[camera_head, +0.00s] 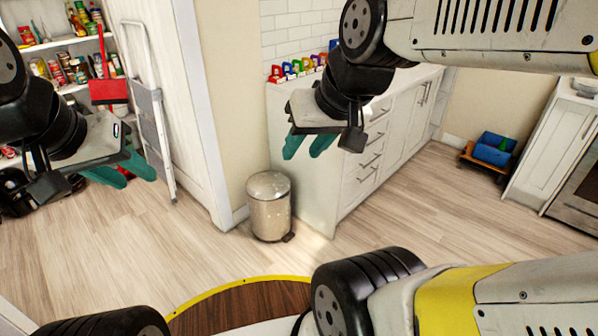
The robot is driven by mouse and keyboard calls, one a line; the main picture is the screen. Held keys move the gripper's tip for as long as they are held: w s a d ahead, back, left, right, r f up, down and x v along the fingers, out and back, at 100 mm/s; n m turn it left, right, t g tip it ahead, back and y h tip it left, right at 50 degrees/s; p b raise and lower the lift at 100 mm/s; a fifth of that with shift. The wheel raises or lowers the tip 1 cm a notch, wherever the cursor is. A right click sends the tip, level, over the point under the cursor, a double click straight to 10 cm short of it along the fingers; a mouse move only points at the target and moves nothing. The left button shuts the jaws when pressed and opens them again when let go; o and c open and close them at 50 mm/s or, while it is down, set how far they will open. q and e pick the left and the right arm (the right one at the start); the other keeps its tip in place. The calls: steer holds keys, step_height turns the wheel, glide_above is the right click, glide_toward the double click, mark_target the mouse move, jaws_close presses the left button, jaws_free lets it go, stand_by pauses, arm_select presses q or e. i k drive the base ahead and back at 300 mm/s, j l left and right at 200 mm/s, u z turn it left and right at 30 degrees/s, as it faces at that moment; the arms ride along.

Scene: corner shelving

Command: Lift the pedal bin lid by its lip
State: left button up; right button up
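The pedal bin (270,215) is a cream-silver cylinder standing upright on the floor by the end of the white cabinets. Its domed lid (268,184) looks shut. A dark pedal (289,237) shows at its lower right; I cannot clearly make out the lip. My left gripper (140,182) has teal fingers spread apart, with nothing between them, and is in the air well left of the bin. My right gripper (302,156) also has its teal fingers apart and empty; it appears above and right of the lid, not touching it.
White cabinets (315,187) stand right of the bin, with several coloured items (298,68) on the counter. A stepladder (150,110) leans at the left by pantry shelves. A blue crate (494,148) sits on a low trolley at the right. The wooden floor (210,255) around the bin's front is clear.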

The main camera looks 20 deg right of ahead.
mark_target(267, 185)
steer(key=z, duration=0.3)
steer(key=i+l+u, duration=0.2)
steer(key=i, duration=0.3)
steer(key=i+l+u, duration=0.25)
steer(key=i, duration=0.3)
steer(key=i+l+u, duration=0.2)
steer(key=i+l, duration=0.25)
